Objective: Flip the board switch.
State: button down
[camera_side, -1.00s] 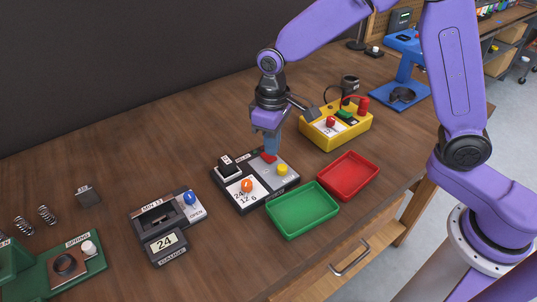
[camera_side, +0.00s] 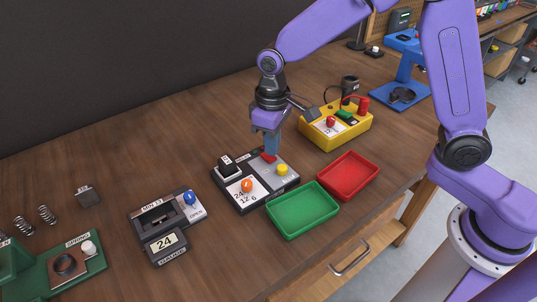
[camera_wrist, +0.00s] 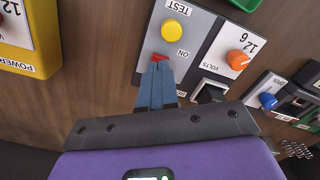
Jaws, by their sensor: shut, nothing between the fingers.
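The board (camera_side: 258,203) is a grey and black box on the table, with a red switch (camera_side: 269,157), a yellow button (camera_side: 282,170) and an orange knob (camera_side: 247,186). In the wrist view the red switch (camera_wrist: 159,57) sits near an "ON" label, below the yellow button (camera_wrist: 175,30). My gripper (camera_side: 271,152) points down at the switch, its blue fingers together and empty. In the wrist view my fingertips (camera_wrist: 160,66) are right at the switch and partly hide it. I cannot tell whether they touch it or which way it is tilted.
A green tray (camera_side: 302,232) and a red tray (camera_side: 347,196) lie in front of the board. A yellow power box (camera_side: 335,142) stands close behind to the right. A dark gauge unit (camera_side: 167,243) with a blue knob (camera_side: 190,198) is to the left.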

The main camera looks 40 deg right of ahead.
aim_at(273, 158)
jog(key=shift+f, duration=0.95)
dwell(0.6)
jog(key=shift+r, duration=3.5)
jog(key=shift+s, duration=0.1)
jog(key=s+d+n, duration=0.3)
jog(key=s+d, duration=0.4)
jog(key=s, duration=0.6)
jog(key=s+d+n, duration=0.3)
jog(key=s+d, duration=0.5)
jog(key=s, duration=0.4)
jog(key=shift+s+d+r+n, duration=0.2)
jog(key=shift+s+d+n, duration=0.1)
jog(key=shift+s, duration=0.1)
